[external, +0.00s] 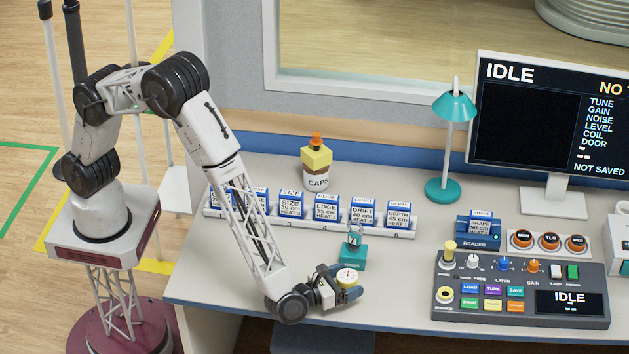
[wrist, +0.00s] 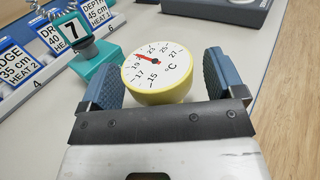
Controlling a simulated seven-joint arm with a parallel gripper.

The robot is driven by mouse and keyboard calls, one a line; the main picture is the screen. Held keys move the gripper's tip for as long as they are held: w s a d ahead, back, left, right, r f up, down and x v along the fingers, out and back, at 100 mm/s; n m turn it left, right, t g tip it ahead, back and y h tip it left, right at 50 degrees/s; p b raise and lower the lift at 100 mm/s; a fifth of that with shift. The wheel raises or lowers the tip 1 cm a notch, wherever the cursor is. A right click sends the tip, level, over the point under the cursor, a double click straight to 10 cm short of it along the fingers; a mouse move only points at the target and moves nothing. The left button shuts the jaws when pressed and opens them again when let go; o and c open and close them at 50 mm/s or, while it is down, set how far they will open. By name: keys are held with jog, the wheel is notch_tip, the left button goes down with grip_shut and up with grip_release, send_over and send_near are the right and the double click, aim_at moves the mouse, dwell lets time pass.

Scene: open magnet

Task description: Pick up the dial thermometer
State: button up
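The dial thermometer has a round white face with a red needle and a yellow body. It sits on the desk near the front edge in the external view (external: 348,275) and shows large in the wrist view (wrist: 157,66). My gripper (external: 342,287) is low at the desk with its two blue-padded fingers on either side of the thermometer. In the wrist view my gripper (wrist: 165,75) is open, with a narrow gap between the dial and the right finger. The left finger is very close to the dial; I cannot tell whether they touch.
A teal stand with a "7" tag (external: 352,256) is just behind the thermometer. A rack of labelled blocks (external: 310,220) runs along behind it. A control console (external: 520,290) is to the right. The desk between thermometer and console is clear.

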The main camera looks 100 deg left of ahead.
aim_at(345, 276)
jog(key=c, duration=1)
jog(key=shift+r, duration=0.2)
jog(key=shift+r, duration=1.35)
jog(key=shift+s+r, duration=0.2)
jog(key=shift+r, duration=0.1)
jog(key=s+a, duration=0.1)
jog(key=s, duration=0.4)
jog(key=s+a+r, duration=0.1)
jog(key=s+a, duration=0.1)
jog(key=s, duration=0.3)
jog(key=s+a, duration=0.1)
jog(key=s, duration=0.4)
jog(key=shift+a+r, duration=0.2)
jog(key=shift+a, duration=0.05)
